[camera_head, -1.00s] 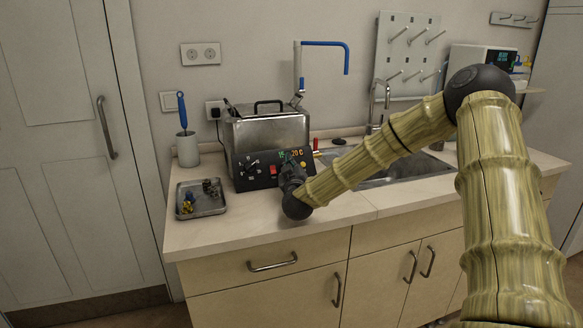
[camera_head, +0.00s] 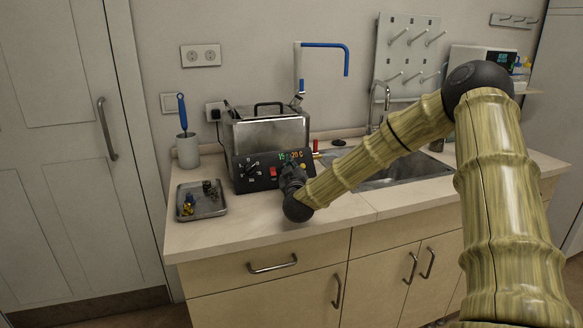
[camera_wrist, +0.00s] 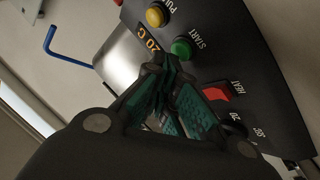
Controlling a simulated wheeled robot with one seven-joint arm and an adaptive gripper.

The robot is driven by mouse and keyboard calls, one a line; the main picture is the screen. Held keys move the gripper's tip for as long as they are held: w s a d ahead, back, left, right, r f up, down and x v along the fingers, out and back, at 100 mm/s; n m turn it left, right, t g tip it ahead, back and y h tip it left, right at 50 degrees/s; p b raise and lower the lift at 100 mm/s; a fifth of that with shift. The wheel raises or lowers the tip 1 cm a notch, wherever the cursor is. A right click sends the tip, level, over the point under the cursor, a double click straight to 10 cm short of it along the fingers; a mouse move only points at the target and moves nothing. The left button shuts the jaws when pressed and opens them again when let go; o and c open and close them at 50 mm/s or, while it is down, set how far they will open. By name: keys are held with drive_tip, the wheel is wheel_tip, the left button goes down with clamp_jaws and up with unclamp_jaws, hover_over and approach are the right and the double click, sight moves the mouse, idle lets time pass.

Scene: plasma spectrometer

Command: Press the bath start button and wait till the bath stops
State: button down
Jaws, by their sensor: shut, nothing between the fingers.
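The bath (camera_head: 268,131) is a steel box with a lid and a black front panel (camera_head: 243,178), standing on the counter. Its display shows orange and green figures. In the wrist view the green START button (camera_wrist: 181,48) sits just beyond my fingertips, with the yellow button (camera_wrist: 155,16) above it and the red HEAT switch (camera_wrist: 217,92) to the right and below. My gripper (camera_wrist: 156,72) is shut and empty, pointing at the panel close to the START button; I cannot tell whether it touches. In the head view my gripper (camera_head: 290,172) covers part of the panel.
A metal tray (camera_head: 213,211) with small parts lies left of the bath, and a cup (camera_head: 187,151) with a blue-handled brush stands behind it. The sink (camera_head: 400,172) and tap are to the right, under my arm. The counter front (camera_head: 245,232) is clear.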

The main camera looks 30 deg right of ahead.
drive_tip(key=shift+s+a+r, duration=0.1)
drive_tip(key=shift+s+r, duration=0.15)
drive_tip(key=s+r+p, duration=0.1)
drive_tip(key=s, duration=0.1)
drive_tip(key=s+a+r+p, duration=0.1)
drive_tip(key=s+r+p, duration=0.1)
idle(0.8)
drive_tip(key=shift+w, duration=0.1)
idle(0.4)
